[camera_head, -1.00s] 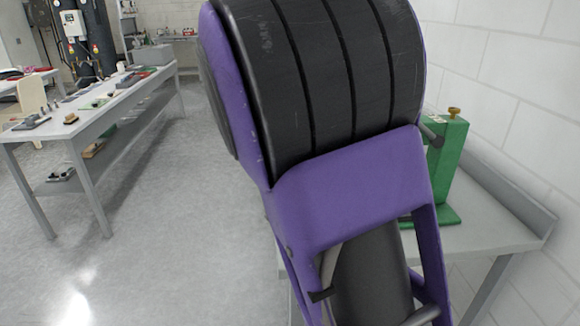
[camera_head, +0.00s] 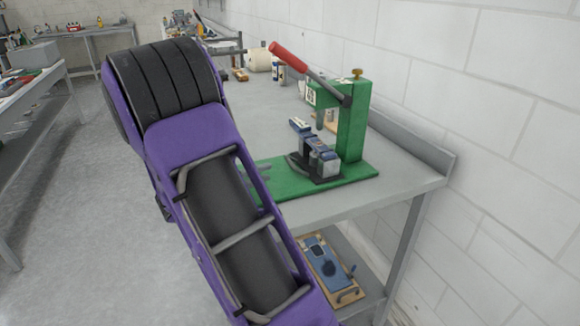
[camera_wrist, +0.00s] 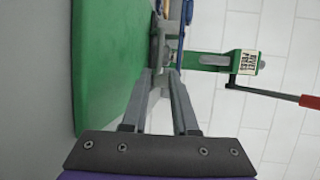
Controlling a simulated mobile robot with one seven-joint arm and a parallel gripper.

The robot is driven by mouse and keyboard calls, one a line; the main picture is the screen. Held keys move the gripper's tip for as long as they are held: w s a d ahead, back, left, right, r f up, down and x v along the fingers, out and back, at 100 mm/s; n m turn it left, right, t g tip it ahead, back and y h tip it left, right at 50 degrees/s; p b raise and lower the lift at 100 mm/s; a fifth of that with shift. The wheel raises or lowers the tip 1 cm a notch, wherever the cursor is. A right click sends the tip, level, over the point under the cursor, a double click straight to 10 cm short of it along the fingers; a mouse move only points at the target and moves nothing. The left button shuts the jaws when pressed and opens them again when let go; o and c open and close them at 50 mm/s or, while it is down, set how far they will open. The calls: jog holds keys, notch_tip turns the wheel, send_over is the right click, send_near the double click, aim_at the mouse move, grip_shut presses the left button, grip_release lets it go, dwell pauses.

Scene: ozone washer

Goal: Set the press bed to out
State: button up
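The green arbor press (camera_head: 352,120) stands on the side table, with a red-handled lever (camera_head: 288,56) raised to the left. Its press bed (camera_head: 318,160), dark with grey and blue blocks on it, sits on the green base plate (camera_head: 345,181) below the ram. The press (camera_wrist: 215,60) and red handle (camera_wrist: 310,102) also show in the wrist view.
The grey table (camera_head: 395,185) has a raised back edge against a white brick wall (camera_head: 500,120). A lower shelf holds a wooden board with a blue fixture (camera_head: 322,262). Jars and a roll (camera_head: 260,61) stand farther back. Open floor (camera_head: 60,200) lies left.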

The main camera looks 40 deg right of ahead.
aim_at(291, 162)
jog(key=b+x, duration=0.1)
jog(key=x, duration=1)
jog(key=shift+d, duration=0.1)
grip_shut()
dwell(1.0)
